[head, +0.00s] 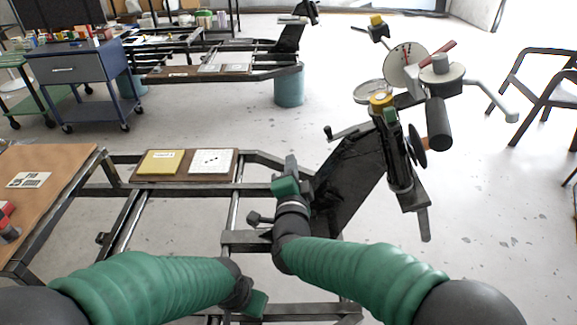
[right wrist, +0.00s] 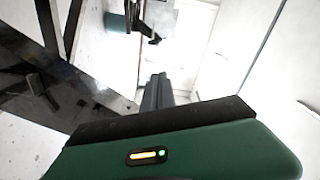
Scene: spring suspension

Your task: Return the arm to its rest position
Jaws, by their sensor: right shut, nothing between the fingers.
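My right arm reaches in from the right, and its green and black gripper (head: 291,165) points away from me over the metal frame. The gripper is left of the black slanted panel and holds nothing. In the right wrist view its dark fingers (right wrist: 157,92) are together, with no object between them. My left arm comes in from the lower left. Its gripper (head: 255,303) is low near the frame's front, and its fingers are too hidden to judge. The spring suspension apparatus (head: 388,150), with a dial (head: 405,67) and a yellow knob, stands right of my right gripper.
The black panel (head: 348,178) is close beside my right gripper. A yellow plate (head: 164,162) and a white plate (head: 213,162) lie on the board at the frame's back. A wooden table (head: 70,165) stands left, a blue cart (head: 75,75) behind it.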

